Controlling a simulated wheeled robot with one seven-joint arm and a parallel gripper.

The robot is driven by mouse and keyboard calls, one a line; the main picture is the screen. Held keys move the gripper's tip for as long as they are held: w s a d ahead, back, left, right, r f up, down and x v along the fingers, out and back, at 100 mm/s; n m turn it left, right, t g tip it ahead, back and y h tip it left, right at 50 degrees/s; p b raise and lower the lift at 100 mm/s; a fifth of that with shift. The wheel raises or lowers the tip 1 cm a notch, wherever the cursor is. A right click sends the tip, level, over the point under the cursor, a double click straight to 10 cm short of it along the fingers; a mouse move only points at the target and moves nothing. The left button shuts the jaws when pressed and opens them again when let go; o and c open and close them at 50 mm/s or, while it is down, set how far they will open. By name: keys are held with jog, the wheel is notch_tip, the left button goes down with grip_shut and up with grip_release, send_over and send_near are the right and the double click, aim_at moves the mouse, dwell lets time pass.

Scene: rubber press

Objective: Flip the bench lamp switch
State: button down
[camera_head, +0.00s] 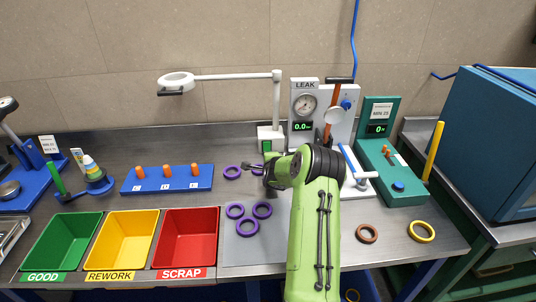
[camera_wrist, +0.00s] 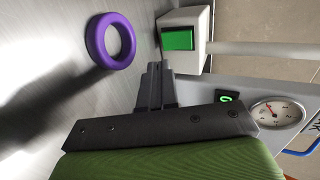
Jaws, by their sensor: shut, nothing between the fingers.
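The bench lamp (camera_head: 277,100) stands at the back of the bench, with a white post, a long arm and a ring head (camera_head: 176,79). Its white base (camera_head: 276,132) carries a green switch (camera_head: 267,146) on the front. In the wrist view the green switch (camera_wrist: 178,40) is a square with a dark border on the white base (camera_wrist: 188,62). My gripper (camera_head: 260,169) is just in front of the base, partly hidden by my arm. In the wrist view my gripper (camera_wrist: 155,66) is shut and empty, close to the switch; I cannot tell whether it touches the base.
Purple rings (camera_head: 232,172) lie left of my gripper, one also in the wrist view (camera_wrist: 111,41). The leak gauge (camera_head: 304,108) stands right of the lamp. A blue peg block (camera_head: 167,179) and the scrap bin (camera_head: 186,239) are left. A teal gauge stand (camera_head: 390,170) is right.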

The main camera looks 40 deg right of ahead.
aim_at(267, 147)
jog(key=x, duration=0.6)
jog(key=shift+w+d+r, duration=0.1)
jog(key=shift+w+r, duration=0.05)
jog(key=shift+r, duration=0.1)
jog(key=shift+w+d, duration=0.4)
jog(key=shift+f+b, duration=0.1)
jog(key=shift+b, duration=0.2)
jog(key=shift+w+f+b, duration=0.15)
jog(key=shift+b, duration=0.25)
jog(key=shift+d, duration=0.1)
